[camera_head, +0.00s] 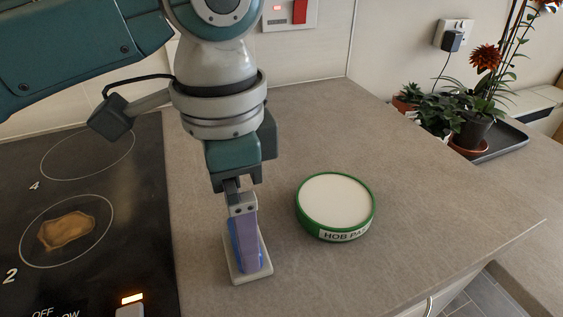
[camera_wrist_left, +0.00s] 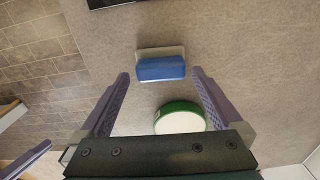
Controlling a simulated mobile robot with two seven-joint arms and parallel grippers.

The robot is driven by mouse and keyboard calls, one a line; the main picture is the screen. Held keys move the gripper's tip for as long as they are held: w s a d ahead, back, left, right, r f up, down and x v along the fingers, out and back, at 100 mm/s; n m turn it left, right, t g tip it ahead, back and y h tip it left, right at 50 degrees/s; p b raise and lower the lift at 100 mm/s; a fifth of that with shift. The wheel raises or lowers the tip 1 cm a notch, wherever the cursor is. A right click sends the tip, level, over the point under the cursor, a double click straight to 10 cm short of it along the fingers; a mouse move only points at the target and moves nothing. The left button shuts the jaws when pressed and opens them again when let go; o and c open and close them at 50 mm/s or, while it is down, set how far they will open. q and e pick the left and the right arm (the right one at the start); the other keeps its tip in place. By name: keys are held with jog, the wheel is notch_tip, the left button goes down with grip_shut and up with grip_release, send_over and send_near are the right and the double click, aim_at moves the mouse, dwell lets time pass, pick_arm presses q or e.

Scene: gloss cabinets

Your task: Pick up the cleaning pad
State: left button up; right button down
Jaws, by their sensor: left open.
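The cleaning pad (camera_head: 262,270) has a blue grip on a pale grey base and lies on the grey-brown worktop, right of the hob. My left gripper (camera_head: 243,258) points down over it and hides part of it in the head view. In the left wrist view the blue grip of the pad (camera_wrist_left: 161,69) lies ahead, centred between the two purple fingers of my left gripper (camera_wrist_left: 160,75). These fingers are open, and I see no contact with the pad. A single purple finger at the lower left of that view appears to belong to my right gripper (camera_wrist_left: 25,160).
A round green tin (camera_head: 336,206) with a white top and a label starting "HOB PA" stands close right of the pad. The black hob (camera_head: 100,255) with a brown stain (camera_head: 67,231) is at left. Potted plants (camera_head: 440,112) stand at the back right. The worktop right of the tin is clear.

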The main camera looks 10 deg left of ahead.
pick_arm(q)
notch_tip(320, 180, down, 4)
jog(key=shift+r, duration=0.1)
jog(key=shift+w, duration=0.1)
jog(key=c, duration=1)
jog(key=shift+r, duration=0.1)
notch_tip(320, 180, up, 20)
jog(key=p, duration=0.4)
